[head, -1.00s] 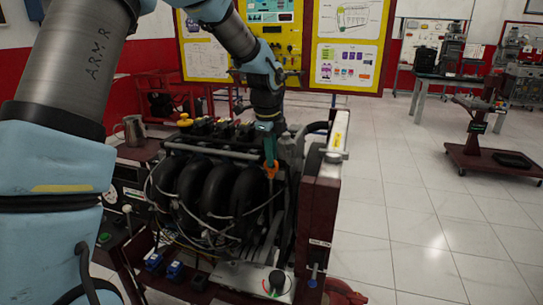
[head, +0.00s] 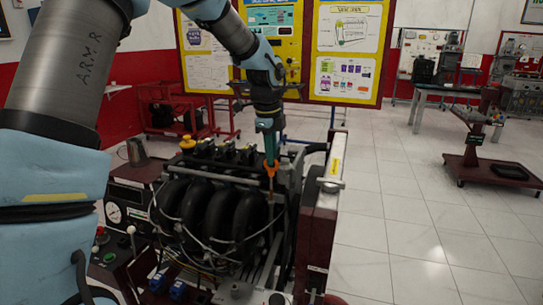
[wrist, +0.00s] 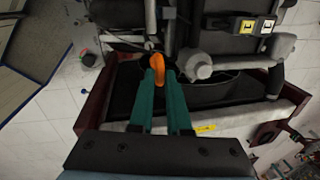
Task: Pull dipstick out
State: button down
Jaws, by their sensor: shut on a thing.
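The dipstick has an orange handle (head: 271,168), which sits at the right side of the engine's black intake pipes in the head view. In the wrist view the orange handle (wrist: 158,66) is between the tips of my teal fingers. My gripper (head: 270,157) points down and is shut on the handle; it also shows in the wrist view (wrist: 163,78). A thin rod runs down from below the handle beside the pipes. Its lower end is hidden in the engine.
The engine (head: 210,210) stands on a dark red trainer frame. A tall radiator panel (head: 318,215) stands close to the right of my gripper. A metal jug (head: 137,152) is at the left. Yellow-framed boards (head: 346,50) stand behind.

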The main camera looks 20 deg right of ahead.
jog(key=c, duration=0.9)
grip_release()
jog(key=shift+o, duration=0.2)
jog(key=shift+r, duration=0.1)
notch_tip(320, 180, up, 10)
jog(key=s+a+b, duration=0.1)
jog(key=b, duration=0.1)
jog(key=shift+a+r, duration=0.15)
jog(key=shift+r, duration=0.05)
jog(key=shift+a, duration=0.1)
